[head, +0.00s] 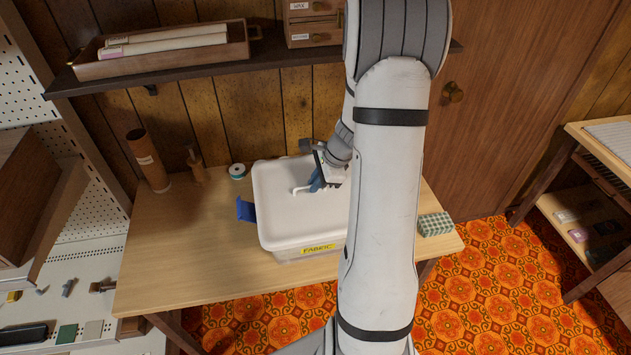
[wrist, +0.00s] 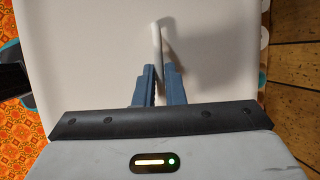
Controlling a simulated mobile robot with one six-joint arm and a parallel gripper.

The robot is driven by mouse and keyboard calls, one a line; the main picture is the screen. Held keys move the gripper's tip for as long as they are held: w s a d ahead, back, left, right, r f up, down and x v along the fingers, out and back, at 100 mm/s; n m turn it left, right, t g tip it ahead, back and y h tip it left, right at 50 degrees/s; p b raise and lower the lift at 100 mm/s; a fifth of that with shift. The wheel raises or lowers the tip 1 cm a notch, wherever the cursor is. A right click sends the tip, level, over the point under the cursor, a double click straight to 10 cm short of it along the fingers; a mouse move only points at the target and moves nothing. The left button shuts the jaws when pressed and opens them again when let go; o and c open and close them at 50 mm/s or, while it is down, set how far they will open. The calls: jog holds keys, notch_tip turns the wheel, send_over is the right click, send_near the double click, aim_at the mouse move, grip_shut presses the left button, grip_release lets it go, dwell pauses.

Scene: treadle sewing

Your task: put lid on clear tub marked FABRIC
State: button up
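The clear tub marked FABRIC (head: 290,253) stands on the wooden table, its yellow label facing front. The white lid (head: 285,215) lies over the tub's top and looks about level and lined up with it; whether it is fully seated I cannot tell. My gripper (head: 316,184) is over the lid's middle. In the wrist view its blue fingers (wrist: 159,82) are closed on both sides of the lid's thin white handle (wrist: 156,45). My arm hides the tub's right side.
Behind the tub's left are a teal-edged spool (head: 237,171), a wooden piece (head: 195,165) and a brown tube (head: 149,161). A green checked block (head: 435,224) sits at the table's right end. A shelf (head: 180,75) overhangs the back. The table's front left is clear.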

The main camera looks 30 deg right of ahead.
jog(key=o, duration=0.5)
jog(key=v, duration=0.7)
jog(key=shift+s+d+r, duration=0.15)
jog(key=shift+d+r, duration=0.05)
jog(key=shift+r, duration=0.1)
jog(key=s+a+r+n+h, duration=0.1)
jog(key=s+a+r+n, duration=0.3)
jog(key=n, duration=0.3)
jog(key=s+a+r+n+h, duration=0.1)
jog(key=s+a+r+n, duration=0.2)
jog(key=s+a+n, duration=0.3)
jog(key=s+a+r+n+h, duration=0.1)
jog(key=s+a+r+n, duration=0.3)
jog(key=s+a+n, duration=0.2)
jog(key=shift+s+a+r+n+h, duration=0.4)
jog(key=shift+a+n, duration=0.1)
jog(key=shift+n, duration=0.3)
